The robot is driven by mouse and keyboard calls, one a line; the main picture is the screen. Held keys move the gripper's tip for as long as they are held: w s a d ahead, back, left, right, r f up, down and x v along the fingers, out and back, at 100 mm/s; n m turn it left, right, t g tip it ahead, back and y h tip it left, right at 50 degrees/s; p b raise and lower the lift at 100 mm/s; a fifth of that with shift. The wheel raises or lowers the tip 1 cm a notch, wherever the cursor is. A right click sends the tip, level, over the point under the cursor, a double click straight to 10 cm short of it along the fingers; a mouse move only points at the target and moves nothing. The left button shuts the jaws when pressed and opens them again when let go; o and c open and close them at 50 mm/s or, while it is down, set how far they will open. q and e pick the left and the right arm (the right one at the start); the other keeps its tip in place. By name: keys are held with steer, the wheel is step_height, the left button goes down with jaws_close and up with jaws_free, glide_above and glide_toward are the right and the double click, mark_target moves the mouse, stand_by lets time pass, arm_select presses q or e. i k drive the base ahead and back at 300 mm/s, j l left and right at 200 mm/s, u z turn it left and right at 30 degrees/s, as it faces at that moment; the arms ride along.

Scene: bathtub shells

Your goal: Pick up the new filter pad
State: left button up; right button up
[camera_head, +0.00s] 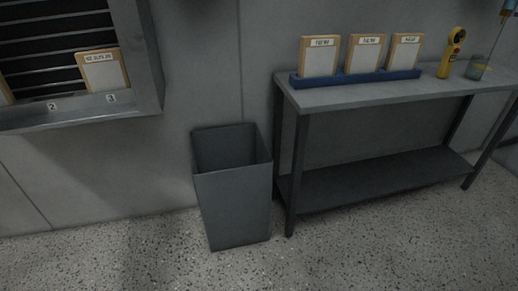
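Several framed filter pads are in view. Three stand upright in a blue rack on the table at the right: a left one (319,58), a middle one (363,55) and a right one (404,53). Each has a wooden-coloured frame, a pale face and a small label that seems to read "NEW". The blue rack (356,78) sits near the table's left end. Another framed pad (103,71) with a different label leans in the louvred wall unit at the left, above the number 3. Neither of my grippers shows in the head view.
A grey metal table (440,92) with a lower shelf (375,183) stands against the wall. On it are a yellow handheld device (451,52) and a cup (476,68). An open grey bin (235,205) stands left of the table. The speckled floor (130,250) in front is clear.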

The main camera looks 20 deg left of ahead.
mark_target(318, 54)
steer(key=i+j, duration=0.3)
steer(key=i, duration=0.15)
steer(key=i+j, duration=0.35)
steer(key=i+z, duration=0.05)
steer(key=i, duration=0.05)
